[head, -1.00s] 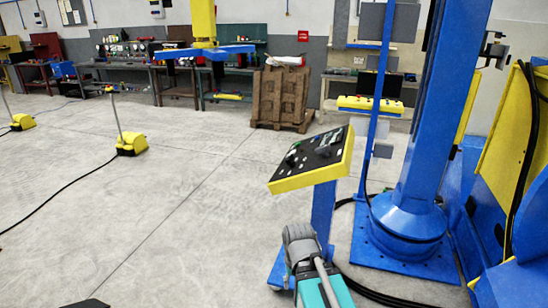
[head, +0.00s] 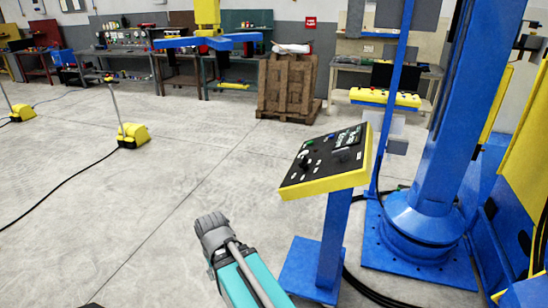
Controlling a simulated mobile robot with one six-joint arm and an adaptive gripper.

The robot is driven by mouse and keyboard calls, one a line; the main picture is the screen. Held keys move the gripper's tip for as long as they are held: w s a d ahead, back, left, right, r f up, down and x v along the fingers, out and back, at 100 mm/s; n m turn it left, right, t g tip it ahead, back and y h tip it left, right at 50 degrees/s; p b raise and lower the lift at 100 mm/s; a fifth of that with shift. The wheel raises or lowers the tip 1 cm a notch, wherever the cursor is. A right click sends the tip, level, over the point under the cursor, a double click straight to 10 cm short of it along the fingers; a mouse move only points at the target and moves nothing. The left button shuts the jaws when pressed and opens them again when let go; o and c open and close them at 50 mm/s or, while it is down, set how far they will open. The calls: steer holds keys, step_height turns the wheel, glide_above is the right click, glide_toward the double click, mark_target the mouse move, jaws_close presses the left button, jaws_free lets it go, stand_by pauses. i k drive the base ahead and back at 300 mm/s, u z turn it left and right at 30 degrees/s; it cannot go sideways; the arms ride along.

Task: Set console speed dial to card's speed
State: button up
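The console (head: 330,183) is a tilted black panel with a yellow rim on a blue post, right of centre in the head view. A black dial or knob (head: 304,162) stands on the left part of its face, with small coloured buttons near it. My gripper's fingers are not visible.
A blue column on a wide base plate (head: 418,250) stands right of the console. A yellow button box (head: 385,98) is on a thin blue post behind it. Black cables lie on the floor around the console base (head: 312,268).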

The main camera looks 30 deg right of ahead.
mark_target(303, 163)
steer(key=z, duration=0.05)
steer(key=i, duration=1.55)
steer(key=z, duration=0.55)
steer(key=k, duration=0.9)
steer(key=z, duration=0.1)
steer(key=i, duration=0.7)
